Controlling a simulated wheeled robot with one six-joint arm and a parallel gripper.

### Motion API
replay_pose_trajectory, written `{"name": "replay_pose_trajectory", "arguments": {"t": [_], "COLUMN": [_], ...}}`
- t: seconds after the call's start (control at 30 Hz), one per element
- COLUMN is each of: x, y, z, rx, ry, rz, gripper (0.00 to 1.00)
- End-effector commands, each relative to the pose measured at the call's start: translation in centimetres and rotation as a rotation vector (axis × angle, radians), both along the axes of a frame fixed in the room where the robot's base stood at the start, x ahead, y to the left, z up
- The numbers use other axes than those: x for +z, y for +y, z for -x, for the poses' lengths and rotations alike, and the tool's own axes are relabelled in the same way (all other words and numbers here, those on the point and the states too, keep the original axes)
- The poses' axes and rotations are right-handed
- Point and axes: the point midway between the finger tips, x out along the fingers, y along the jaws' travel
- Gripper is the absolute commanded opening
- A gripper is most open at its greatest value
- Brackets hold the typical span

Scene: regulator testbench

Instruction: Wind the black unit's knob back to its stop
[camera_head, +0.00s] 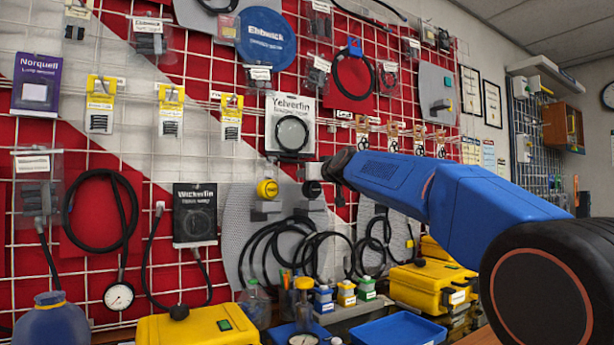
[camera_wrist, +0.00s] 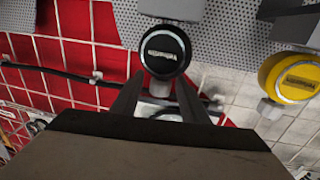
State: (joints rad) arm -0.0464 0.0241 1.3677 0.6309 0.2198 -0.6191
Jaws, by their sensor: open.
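The black knob (camera_wrist: 165,50) has a bright rim and a small pale label, and shows face-on in the wrist view. It sits under a grey block on a perforated panel. In the head view the black knob (camera_head: 312,189) is just left of my arm's end. My gripper (camera_wrist: 160,78) is open, its two dark fingers reaching toward the knob's lower edge in the wrist view. The fingers look apart from the knob's sides; whether they touch it I cannot tell. In the head view my gripper (camera_head: 328,170) is small and partly hidden by the wrist.
A yellow knob (camera_wrist: 291,77) is close beside the black one; it also shows in the head view (camera_head: 267,188). Black hoses (camera_head: 290,245) hang below on the grey panel (camera_head: 238,235). Yellow cases (camera_head: 430,285) and a blue tray (camera_head: 400,328) stand on the bench.

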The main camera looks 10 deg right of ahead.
Motion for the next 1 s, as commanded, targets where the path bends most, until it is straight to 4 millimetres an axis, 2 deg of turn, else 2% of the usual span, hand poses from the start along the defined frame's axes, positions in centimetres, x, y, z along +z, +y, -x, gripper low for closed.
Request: {"name": "replay_pose_trajectory", "arguments": {"t": [0.23,0.63,0.67,0.8,0.83,1.0], "x": [0.0,0.0,0.0,0.0,0.0,0.0], "y": [0.4,0.5,0.5,0.5,0.5,0.5], "z": [-2.5,-3.0,-3.0,-3.0,-3.0,-3.0], "rx": [0.0,0.0,0.0,0.0,0.0,0.001], "ry": [0.0,0.0,0.0,0.0,0.0,0.0], "rz": [0.001,0.0,0.0,0.0,0.0,0.0], "gripper": [0.41,0.41,0.38,0.05,0.0,0.0]}}
